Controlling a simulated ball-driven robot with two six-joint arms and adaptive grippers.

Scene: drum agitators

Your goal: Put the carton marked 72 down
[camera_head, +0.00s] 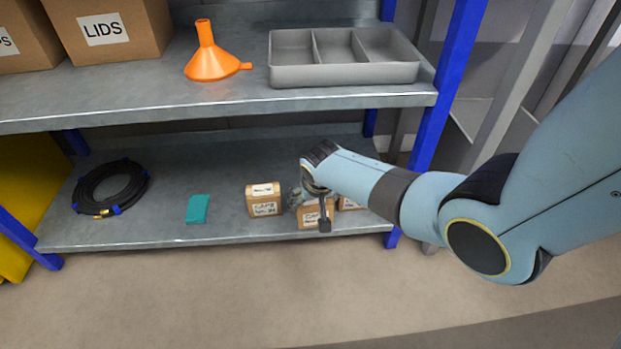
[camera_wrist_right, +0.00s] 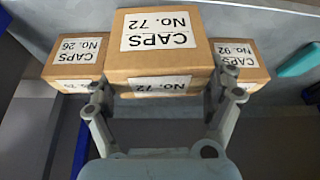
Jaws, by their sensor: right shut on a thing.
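The carton marked 72 (camera_wrist_right: 160,50) is a brown box with white CAPS labels, held between the fingers of my right gripper (camera_wrist_right: 158,100). In the head view the carton (camera_head: 308,217) is partly hidden by my right gripper (camera_head: 311,208), at the front of the lower shelf. It looks nearer the wrist camera than the cartons beside it. I cannot tell whether its base touches the shelf. My left gripper is not in view.
The carton marked 92 (camera_head: 263,199) and the carton marked 26 (camera_wrist_right: 75,62) stand on either side. A teal block (camera_head: 197,209) and a black coiled hose (camera_head: 108,188) lie further left on the lower shelf (camera_head: 160,233). The upper shelf holds an orange funnel (camera_head: 212,60) and a grey tray (camera_head: 342,75).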

